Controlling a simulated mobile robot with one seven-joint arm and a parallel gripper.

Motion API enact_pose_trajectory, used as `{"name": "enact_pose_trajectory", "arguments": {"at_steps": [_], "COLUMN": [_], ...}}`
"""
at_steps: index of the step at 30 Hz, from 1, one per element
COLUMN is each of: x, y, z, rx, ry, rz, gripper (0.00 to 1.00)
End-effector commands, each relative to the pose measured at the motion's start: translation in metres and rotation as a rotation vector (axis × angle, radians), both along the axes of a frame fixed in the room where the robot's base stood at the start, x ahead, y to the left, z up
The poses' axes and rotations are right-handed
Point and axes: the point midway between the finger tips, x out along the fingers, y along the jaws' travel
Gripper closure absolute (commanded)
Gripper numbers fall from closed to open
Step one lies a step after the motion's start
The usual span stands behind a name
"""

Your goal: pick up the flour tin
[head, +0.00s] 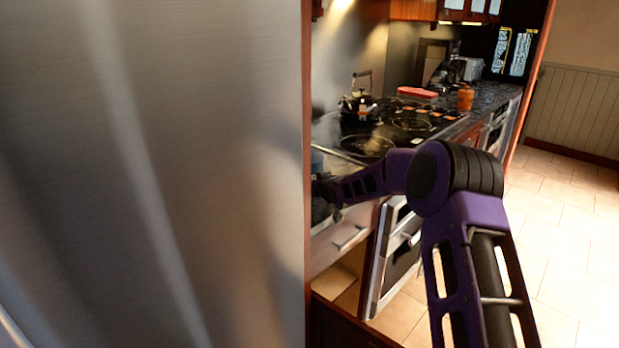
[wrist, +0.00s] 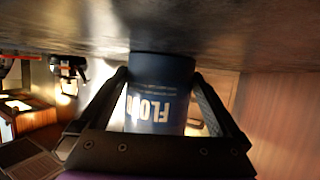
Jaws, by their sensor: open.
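The flour tin (wrist: 160,95) is a dark blue cylinder with pale lettering, upside down in the wrist view. It stands on the dark countertop (wrist: 100,32), which fills the top of that view. My gripper (wrist: 160,76) is open, with one finger on each side of the tin. I cannot tell whether the fingers touch it. In the head view my gripper (head: 325,192) is at the cabinet edge, partly hidden. A small blue patch (head: 317,160) just above it may be the tin; the rest is hidden behind the large metal panel.
A large metal panel (head: 150,170) blocks the left half of the head view. Along the counter are a kettle (head: 359,105), a stove top (head: 400,125), an orange jar (head: 465,98) and a red item (head: 417,92). The tiled floor (head: 560,230) is clear.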

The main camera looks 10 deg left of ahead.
Motion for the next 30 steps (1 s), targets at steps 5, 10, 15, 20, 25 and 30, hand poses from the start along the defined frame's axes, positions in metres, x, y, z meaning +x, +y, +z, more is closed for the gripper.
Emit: {"name": "enact_pose_trajectory", "arguments": {"at_steps": [5,10,15,20,25,30], "x": [0.0037,0.0035,0.0034,0.0034,0.0036,0.0040], "y": [0.0024,0.0022,0.0020,0.0019,0.0019,0.0017], "z": [-0.0011,-0.0011,-0.0011,-0.0012,0.0000,0.0063], "rx": [0.000,0.000,0.000,0.000,0.001,0.002], "ry": [-0.001,-0.001,-0.001,-0.001,-0.003,-0.005], "rz": [0.000,0.000,0.000,0.000,0.000,-0.001], "gripper": [0.00,0.05,0.36,0.65,0.72,0.72]}}
